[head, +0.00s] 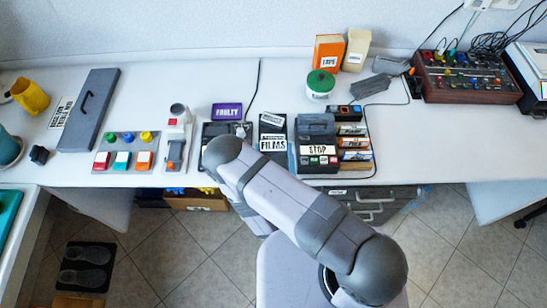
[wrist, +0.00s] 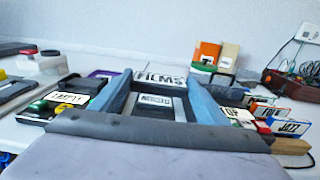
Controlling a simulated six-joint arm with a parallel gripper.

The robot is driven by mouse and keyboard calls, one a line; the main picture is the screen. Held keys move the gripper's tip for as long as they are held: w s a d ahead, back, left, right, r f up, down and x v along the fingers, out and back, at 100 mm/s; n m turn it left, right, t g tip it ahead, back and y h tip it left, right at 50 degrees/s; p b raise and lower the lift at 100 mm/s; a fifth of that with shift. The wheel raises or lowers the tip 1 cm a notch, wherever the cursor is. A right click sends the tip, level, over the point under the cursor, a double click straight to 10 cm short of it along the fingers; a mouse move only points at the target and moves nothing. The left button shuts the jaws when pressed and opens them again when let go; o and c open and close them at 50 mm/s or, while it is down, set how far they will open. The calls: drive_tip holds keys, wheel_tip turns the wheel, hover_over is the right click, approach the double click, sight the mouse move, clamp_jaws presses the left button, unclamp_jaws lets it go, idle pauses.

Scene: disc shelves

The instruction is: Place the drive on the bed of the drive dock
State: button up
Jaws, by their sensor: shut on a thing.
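My gripper (wrist: 158,82) shows in the wrist view as two blue-grey fingers reaching toward the back wall. It is shut on a dark, flat, boxy thing with a pale label (wrist: 155,101), which seems to be the drive. The label is too blurred to read. In the head view my arm hides the gripper and the drive. A dark unit (head: 212,130) left of the FILMS label, partly behind my arm, may be the drive dock. The wrist view shows a dark unit with green parts and a white label (wrist: 66,98) on that side. I cannot tell where its bed is.
A dark holder with a FILMS label (head: 273,144) stands right of that unit. The STOP machine (head: 317,150) and several labelled cases (head: 353,142) are further right. A purple FAULTY box (head: 227,111) lies behind. Desk space is clear at centre right.

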drive_tip(key=shift+r, duration=0.45)
